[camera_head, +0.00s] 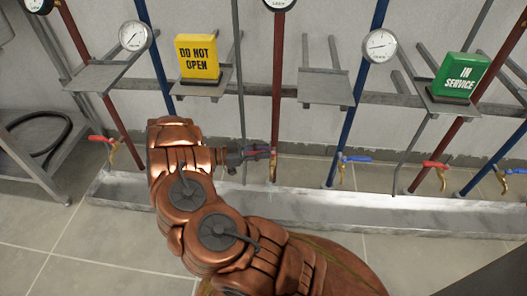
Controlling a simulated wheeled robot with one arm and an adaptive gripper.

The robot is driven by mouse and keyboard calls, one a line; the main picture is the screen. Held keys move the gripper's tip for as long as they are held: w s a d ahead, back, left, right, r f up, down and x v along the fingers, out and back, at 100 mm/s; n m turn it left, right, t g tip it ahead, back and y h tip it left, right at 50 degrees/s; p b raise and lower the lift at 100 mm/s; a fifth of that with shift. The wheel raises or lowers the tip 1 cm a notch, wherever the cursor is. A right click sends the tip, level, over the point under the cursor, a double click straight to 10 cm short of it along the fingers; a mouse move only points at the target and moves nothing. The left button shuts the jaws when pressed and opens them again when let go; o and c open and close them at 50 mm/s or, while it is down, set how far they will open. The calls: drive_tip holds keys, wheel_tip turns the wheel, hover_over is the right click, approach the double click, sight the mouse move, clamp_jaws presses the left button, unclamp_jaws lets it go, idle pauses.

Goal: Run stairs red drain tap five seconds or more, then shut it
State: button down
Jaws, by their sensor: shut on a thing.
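My gripper (260,153) is at the lower end of the middle red pipe (278,90). It is shut on the handle of the tap there, which shows as a little red between the fingers. The brass body of this tap (273,172) hangs just beyond the fingertips. The fingers hide most of the handle, so its angle is hard to tell. I cannot make out whether water runs from it. No readable sign shows which tap belongs to the stairs.
Other taps with red handles (101,139) (434,165) and blue handles (356,158) line the wall above a long metal trough (330,208). A yellow "DO NOT OPEN" sign (197,56) and a green "IN SERVICE" sign (461,76) stand on shelves. A side table (25,155) is left.

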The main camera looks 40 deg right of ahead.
drive_tip(key=shift+d, duration=0.1)
drive_tip(key=c, duration=1)
unclamp_jaws()
drive_tip(key=v, duration=1.2)
drive_tip(key=shift+c, duration=0.3)
